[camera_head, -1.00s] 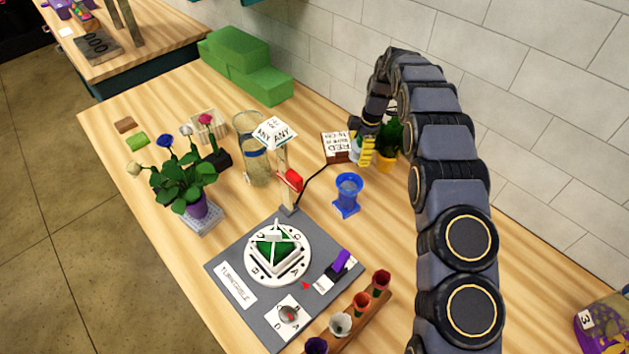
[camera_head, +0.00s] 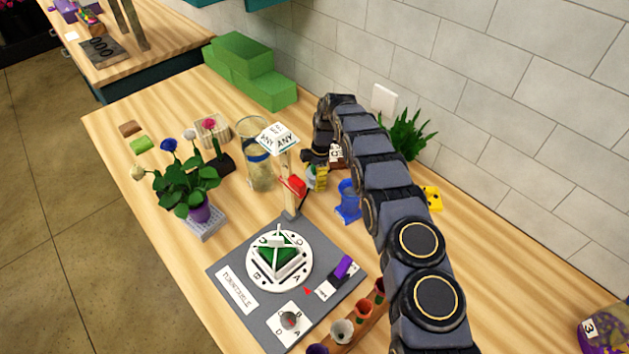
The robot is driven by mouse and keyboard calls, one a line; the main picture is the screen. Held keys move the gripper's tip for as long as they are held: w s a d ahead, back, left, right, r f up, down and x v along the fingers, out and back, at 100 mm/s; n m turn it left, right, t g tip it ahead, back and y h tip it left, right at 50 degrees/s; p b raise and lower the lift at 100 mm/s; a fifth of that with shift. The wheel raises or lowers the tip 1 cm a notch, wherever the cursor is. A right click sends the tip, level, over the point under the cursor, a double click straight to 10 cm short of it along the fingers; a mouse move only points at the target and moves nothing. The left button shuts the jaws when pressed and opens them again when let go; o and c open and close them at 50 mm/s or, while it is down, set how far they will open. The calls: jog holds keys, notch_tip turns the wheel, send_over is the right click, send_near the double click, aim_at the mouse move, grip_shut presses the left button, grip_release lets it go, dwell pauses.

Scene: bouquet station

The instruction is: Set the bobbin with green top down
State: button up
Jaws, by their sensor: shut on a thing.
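My gripper (camera_head: 318,178), with yellow fingertips, is in the head view behind the signpost and left of a blue spool-shaped stand (camera_head: 348,203). It is shut on a small pale thing with a greenish part (camera_head: 311,181), which I take to be the bobbin with green top. The fingers and arm cover much of it, and its underside is not clear. I cannot tell whether it touches the table.
A post with an "ANY" sign (camera_head: 277,138) and a red part (camera_head: 293,185) stands close in front of my gripper. A tall glass vase (camera_head: 258,165) is to the left. A grey turntable board (camera_head: 240,310) lies in front. Green blocks (camera_head: 250,70) stand at the back.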

jog(key=shift+f, duration=0.9)
jog(key=o, duration=1.1)
jog(key=shift+f, duration=0.15)
jog(key=r, duration=0.4)
jog(key=d+r, duration=0.1)
jog(key=r, duration=0.6)
jog(key=shift+w+d+r, duration=0.3)
jog(key=shift+w+r, duration=0.05)
jog(key=shift+w, duration=0.05)
jog(key=shift+s+d+r, duration=0.1)
jog(key=shift+r, duration=0.25)
